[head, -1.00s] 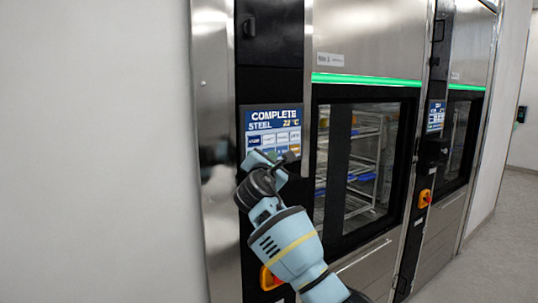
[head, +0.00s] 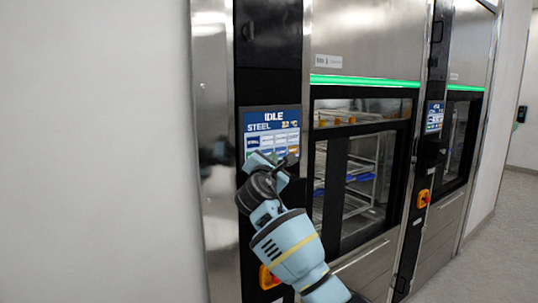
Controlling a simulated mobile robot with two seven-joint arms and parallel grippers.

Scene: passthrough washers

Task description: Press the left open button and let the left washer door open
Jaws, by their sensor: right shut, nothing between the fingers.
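The left washer has a glass door (head: 332,187) with a black frame. The door has slid partly down, and a gap (head: 355,109) shows above its top edge. Racks with blue and orange items show inside. The left control panel (head: 272,122) is lit and reads IDLE and STEEL, with rows of buttons below. My right gripper (head: 268,158) is shut and empty at the lower part of this panel. It hides the bottom buttons, so I cannot tell which one it touches. My left gripper is not in view.
A second washer (head: 459,145) with its own panel (head: 435,116) stands to the right. Orange switches (head: 423,199) sit low on the black columns. A plain wall (head: 95,150) is at left. The floor (head: 485,240) at right is clear.

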